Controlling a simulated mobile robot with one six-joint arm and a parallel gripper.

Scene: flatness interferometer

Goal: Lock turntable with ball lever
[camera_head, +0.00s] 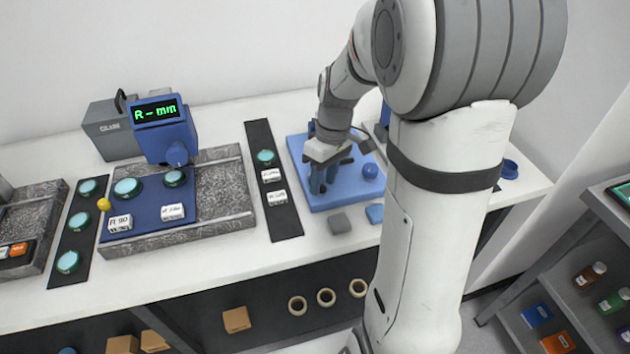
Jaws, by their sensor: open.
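A yellow ball (104,204), likely the ball lever's knob, sits at the left edge of a blue plate (150,208) on a grey speckled stone base (222,205). The plate carries teal round discs and white labelled blocks; I cannot tell for sure that it is the turntable. The lever's arm is too small to make out. My gripper (331,180) is far to the right of the yellow ball, low over a blue tray (325,200). It is open, with its fingers around or beside blue upright pieces in the tray; contact is unclear.
A blue ball (370,171) lies in the tray right of my gripper. A blue display unit (165,135) reading "R - mm" stands behind the plate. A black strip (286,222) with a teal disc and white blocks lies between base and tray. Grey (340,223) and blue blocks lie in front.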

